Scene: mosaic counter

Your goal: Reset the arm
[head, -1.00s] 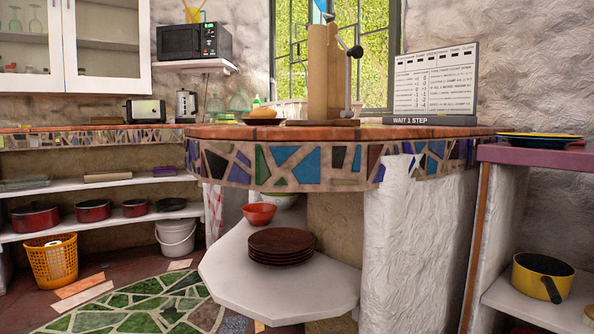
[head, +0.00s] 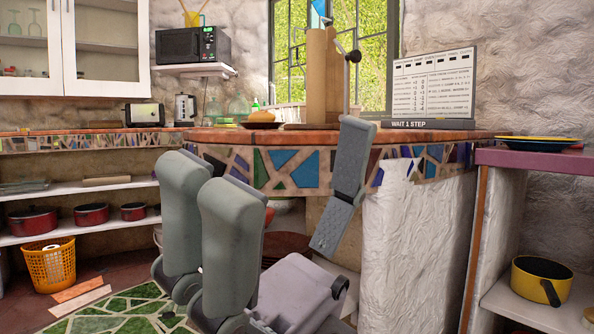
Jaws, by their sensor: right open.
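My right gripper (head: 283,152) is large and close in the lower middle of the head view, with its fingers pointing up. It is open, with two thick grey-green fingers on the left spread well apart from one on the right. Nothing is between them. My left gripper is not in view.
A sign (head: 433,88) reading "WAIT 1 STEP" and a brown upright block (head: 318,75) stand on the counter. A yellow pot (head: 541,280) sits on the right-hand shelf. Dark red pots (head: 91,214) and an orange basket (head: 50,265) are at the left. Dark plates (head: 287,243) are partly hidden behind my gripper.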

